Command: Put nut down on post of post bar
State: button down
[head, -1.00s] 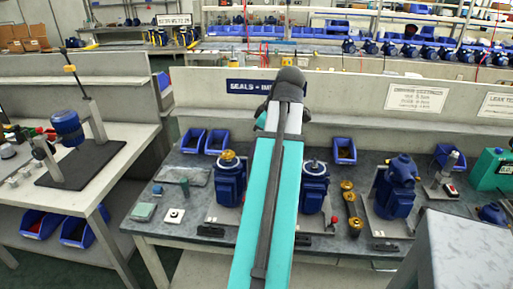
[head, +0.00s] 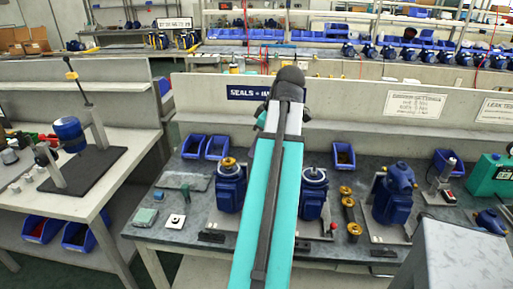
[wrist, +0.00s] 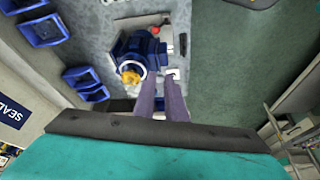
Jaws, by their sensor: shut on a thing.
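My gripper (wrist: 160,80) shows in the wrist view as two long grey-purple fingers, close together, over the bench. The nut cannot be made out clearly between the fingertips. A small pale piece (wrist: 173,73) with a dark spot shows at the right fingertip; I cannot tell whether it is held or lies below. In the head view my arm hides the gripper. Low black bars lie at the bench front, one left (head: 211,238) and one right (head: 302,245) of my arm. I cannot tell which is the post bar, and its post is not distinct.
Blue pumps stand left (head: 230,186) and right (head: 313,195) of my arm. A pump with a brass-coloured part (wrist: 131,75) is close to the fingers in the wrist view. Blue bins (head: 193,146) line the bench back. A red knob (head: 333,227) is near the right bar.

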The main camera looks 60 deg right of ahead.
jog(key=shift+r+p, duration=0.35)
jog(key=shift+r, duration=0.2)
jog(key=w+a+f, duration=0.2)
jog(key=w+a, duration=0.4)
jog(key=w, duration=0.4)
jog(key=w+a+f, duration=0.1)
jog(key=w+a, duration=0.5)
jog(key=w, duration=0.3)
jog(key=w+a+f, duration=0.2)
jog(key=w+a, duration=0.4)
jog(key=w, duration=0.4)
jog(key=w+a+f, duration=0.1)
jog(key=w+a, duration=0.4)
jog(key=a, duration=0.6)
jog(key=w+a+f, duration=0.1)
jog(key=w+a, duration=0.4)
jog(key=a, duration=0.6)
jog(key=w+a+f, duration=0.1)
jog(key=w+a, duration=0.3)
jog(key=a, duration=0.7)
jog(key=shift+w, duration=0.4)
jog(key=shift+s+f, duration=0.1)
jog(key=shift+s, duration=0.1)
